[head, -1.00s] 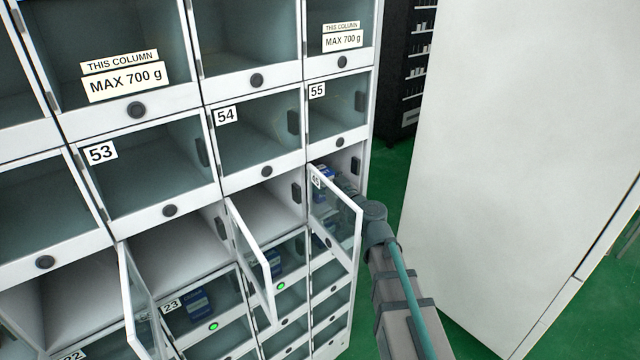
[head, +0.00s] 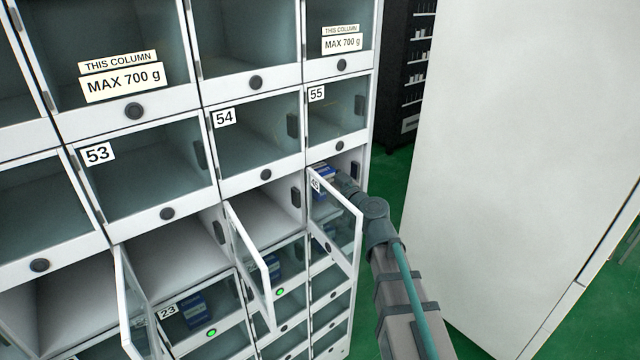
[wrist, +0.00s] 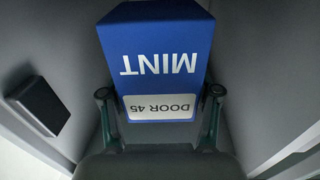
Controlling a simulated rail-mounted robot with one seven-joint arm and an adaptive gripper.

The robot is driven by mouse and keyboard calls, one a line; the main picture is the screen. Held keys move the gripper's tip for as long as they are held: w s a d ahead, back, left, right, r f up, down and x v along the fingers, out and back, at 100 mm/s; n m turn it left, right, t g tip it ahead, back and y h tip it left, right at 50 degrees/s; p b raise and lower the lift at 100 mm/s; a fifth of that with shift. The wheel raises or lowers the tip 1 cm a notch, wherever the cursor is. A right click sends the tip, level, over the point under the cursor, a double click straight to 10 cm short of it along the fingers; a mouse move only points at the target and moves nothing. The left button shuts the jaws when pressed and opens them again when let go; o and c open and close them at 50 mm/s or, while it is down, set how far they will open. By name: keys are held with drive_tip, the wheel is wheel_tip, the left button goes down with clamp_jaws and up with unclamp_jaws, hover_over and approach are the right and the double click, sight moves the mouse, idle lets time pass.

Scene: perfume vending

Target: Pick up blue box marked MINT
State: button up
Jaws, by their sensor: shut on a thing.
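The blue box marked MINT (wrist: 156,50) fills the upper middle of the wrist view, its lettering upside down. A white label on it reads DOOR 45 (wrist: 160,107). My gripper (wrist: 160,98) has one finger against each side of the box and is shut on it. In the head view, a small part of the blue box (head: 326,171) shows inside the open compartment below door 55, at the end of my arm.
Compartment walls stand close on both sides in the wrist view, with a dark latch block (wrist: 40,103) at left. Other glass doors stand open to the left (head: 250,262). Blue boxes sit in lower lockers (head: 196,312). A large white panel (head: 510,150) stands right.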

wheel_tip(320, 180, up, 5)
drive_tip(key=shift+f+b, duration=0.15)
drive_tip(key=shift+b, duration=0.4)
drive_tip(key=w+d+b+v, duration=0.1)
drive_tip(key=b+v, duration=1)
drive_tip(key=v, duration=0.8)
drive_tip(key=shift+d, duration=0.35)
drive_tip(key=shift+s+f, duration=0.1)
drive_tip(key=shift+s, duration=0.1)
drive_tip(key=d+b+v, duration=0.1)
drive_tip(key=b+v, duration=0.8)
drive_tip(key=v, duration=0.4)
drive_tip(key=shift+w+b, duration=0.3)
drive_tip(key=shift+b, duration=0.05)
